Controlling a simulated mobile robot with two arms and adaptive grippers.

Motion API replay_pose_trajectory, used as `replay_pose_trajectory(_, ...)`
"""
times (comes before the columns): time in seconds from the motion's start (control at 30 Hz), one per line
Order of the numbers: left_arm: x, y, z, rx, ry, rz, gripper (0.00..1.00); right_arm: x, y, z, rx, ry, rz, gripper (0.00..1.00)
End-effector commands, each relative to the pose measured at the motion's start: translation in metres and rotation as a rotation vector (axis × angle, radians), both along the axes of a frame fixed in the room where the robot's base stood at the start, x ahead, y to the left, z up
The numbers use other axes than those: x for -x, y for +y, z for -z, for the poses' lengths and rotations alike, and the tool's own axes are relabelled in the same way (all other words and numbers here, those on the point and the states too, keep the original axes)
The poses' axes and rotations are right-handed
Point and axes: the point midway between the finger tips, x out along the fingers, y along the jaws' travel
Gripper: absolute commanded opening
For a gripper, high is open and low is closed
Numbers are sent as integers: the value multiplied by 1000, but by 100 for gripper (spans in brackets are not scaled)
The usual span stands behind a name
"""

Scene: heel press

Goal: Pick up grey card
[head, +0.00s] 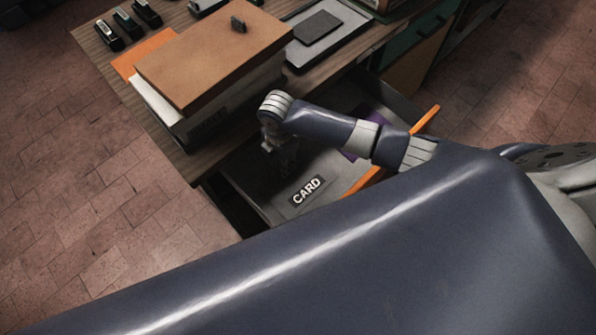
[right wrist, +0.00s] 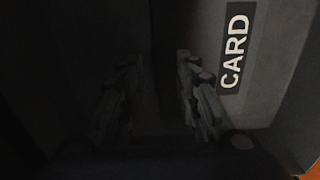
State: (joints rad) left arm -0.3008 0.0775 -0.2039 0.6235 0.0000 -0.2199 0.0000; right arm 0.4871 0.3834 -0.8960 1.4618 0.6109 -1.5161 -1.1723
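The open drawer (head: 335,177) has a grey inside with a black label reading CARD (head: 307,190) on it. The label also shows at the upper right of the right wrist view (right wrist: 235,48). My right gripper (head: 280,152) points down into the left part of the drawer. In the right wrist view its two fingers (right wrist: 162,95) stand apart with nothing visible gripped between them. The area below them is very dark, and I cannot make out a separate grey card there. My left gripper is not in view.
A purple thing (head: 359,145) lies in the drawer, partly behind my arm. On the desk stand a brown-lidded box (head: 205,62), a grey tray (head: 352,22) with a dark flat piece (head: 317,28), and several staplers (head: 128,22). The drawer has an orange front edge (head: 425,121).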

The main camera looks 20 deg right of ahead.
Motion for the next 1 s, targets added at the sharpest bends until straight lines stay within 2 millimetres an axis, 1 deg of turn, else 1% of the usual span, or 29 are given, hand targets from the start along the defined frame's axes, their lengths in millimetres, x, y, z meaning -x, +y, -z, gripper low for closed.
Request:
replay_pose_trajectory(0.03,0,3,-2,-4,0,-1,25,1,0,7,2,2,1,30)
replay_pose_trajectory(0.1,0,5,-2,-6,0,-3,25,0,-1,14,3,1,2,30)
replay_pose_trajectory(0.2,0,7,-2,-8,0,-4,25,0,0,20,1,0,0,30)
replay_pose_trajectory(0.43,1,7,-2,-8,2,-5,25,0,0,22,1,-1,0,30)
replay_pose_trajectory(0.47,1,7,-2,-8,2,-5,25,0,0,22,1,-1,0,28)
replay_pose_trajectory(0.5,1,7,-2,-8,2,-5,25,0,0,22,1,-1,0,19)
replay_pose_trajectory(0.57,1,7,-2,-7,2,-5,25,0,0,22,1,-1,0,5)
replay_pose_trajectory(0.6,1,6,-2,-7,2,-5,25,0,0,22,1,-1,0,0)
replay_pose_trajectory(1.0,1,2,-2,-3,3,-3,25,0,0,20,0,-2,1,0)
